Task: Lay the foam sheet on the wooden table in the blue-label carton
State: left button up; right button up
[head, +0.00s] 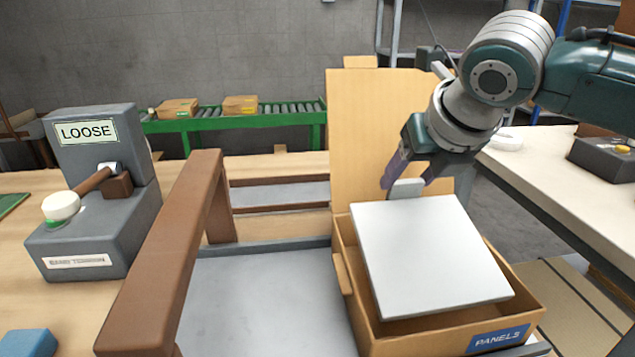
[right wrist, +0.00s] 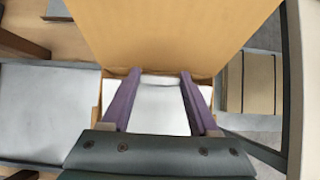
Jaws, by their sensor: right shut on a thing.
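The white foam sheet (head: 430,255) is over the open top of the cardboard carton, tilted, with its front edge inside the front wall. The carton (head: 410,340) has a blue label reading PANELS and a raised flap at the back. My right gripper (head: 408,180) is at the sheet's back edge, shut on a pale rounded tab that appears to be part of the sheet. The right wrist view shows the tab (right wrist: 160,80) between the purple fingers. Whether the sheet touches the carton floor is hidden. My left gripper is not in view.
A brown wooden frame (head: 170,250) stands left of the carton over a grey surface (head: 265,300). A grey box marked LOOSE (head: 95,190) with a lever is at the left. A green conveyor (head: 290,115) is behind. A pale bench (head: 560,180) is at the right.

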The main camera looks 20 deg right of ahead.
aim_at(407, 204)
notch_tip(407, 204, down, 5)
jog(key=shift+r+b, duration=0.1)
jog(key=shift+b, duration=0.5)
jog(key=shift+r, duration=0.1)
jog(key=o, duration=0.9)
jog(key=shift+c, duration=0.2)
jog(key=o, duration=0.5)
jog(key=shift+c, duration=0.2)
